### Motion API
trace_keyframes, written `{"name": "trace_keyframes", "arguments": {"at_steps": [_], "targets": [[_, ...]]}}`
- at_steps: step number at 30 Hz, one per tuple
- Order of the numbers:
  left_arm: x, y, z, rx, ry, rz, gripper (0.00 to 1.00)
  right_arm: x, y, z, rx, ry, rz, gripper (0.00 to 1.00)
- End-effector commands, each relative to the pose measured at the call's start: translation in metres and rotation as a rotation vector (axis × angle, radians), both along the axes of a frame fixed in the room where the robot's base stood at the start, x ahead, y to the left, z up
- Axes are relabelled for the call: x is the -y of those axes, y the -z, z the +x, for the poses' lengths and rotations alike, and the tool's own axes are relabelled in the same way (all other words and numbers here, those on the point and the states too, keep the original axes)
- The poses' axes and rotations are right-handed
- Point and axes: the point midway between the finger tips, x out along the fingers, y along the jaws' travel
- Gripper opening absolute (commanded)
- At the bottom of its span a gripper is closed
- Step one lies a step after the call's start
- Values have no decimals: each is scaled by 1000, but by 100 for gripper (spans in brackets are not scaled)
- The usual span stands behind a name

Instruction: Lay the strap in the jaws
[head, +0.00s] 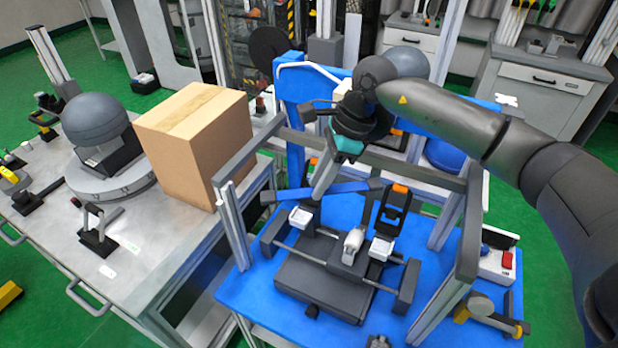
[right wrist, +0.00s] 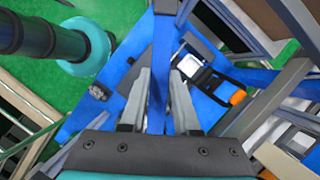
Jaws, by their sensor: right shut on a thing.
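The blue strap (head: 345,187) with dark ends runs roughly sideways above the fixture. My right gripper (head: 319,194) is shut on the strap near its middle and points down. In the right wrist view the strap (right wrist: 160,60) passes between the two grey fingers. The jaws are two clamps with white blocks, the left jaw (head: 301,217) and the right jaw (head: 381,248). An upright black lever with an orange tip (head: 400,188) stands by the right jaw. The strap appears above and behind the jaws; its exact height is unclear. My left gripper is out of view.
The dark fixture base (head: 320,285) sits on the blue table (head: 240,290) inside a grey frame with posts (head: 470,220). A cardboard box (head: 195,145) and a dark dome (head: 95,120) stand on the left bench. A control box with a red button (head: 497,262) is at right.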

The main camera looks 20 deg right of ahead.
Motion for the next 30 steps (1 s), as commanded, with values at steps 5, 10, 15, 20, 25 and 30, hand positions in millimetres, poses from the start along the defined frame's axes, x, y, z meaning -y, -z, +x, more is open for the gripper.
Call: {"name": "trace_keyframes", "arguments": {"at_steps": [5, 10, 15, 20, 25, 30], "targets": [[-7, -8, -39, -34, 5, 6, 52, 30, 5, 10, -3, 323, 5, 0], [-12, 14, -62, -48, 8, 9, 52, 50, 54, 15, 3, 518, 11, 0], [-14, 25, -71, -55, 10, 10, 52, 59, 82, 16, 8, 591, 9, 0], [-15, 27, -74, -56, 10, 10, 52, 62, 89, 16, 11, 610, 7, 0], [-15, 31, -74, -56, 10, 11, 52, 62, 95, 16, 11, 610, 7, 0], [-15, 40, -74, -56, 10, 11, 52, 62, 105, 16, 10, 609, 7, 0]]}}
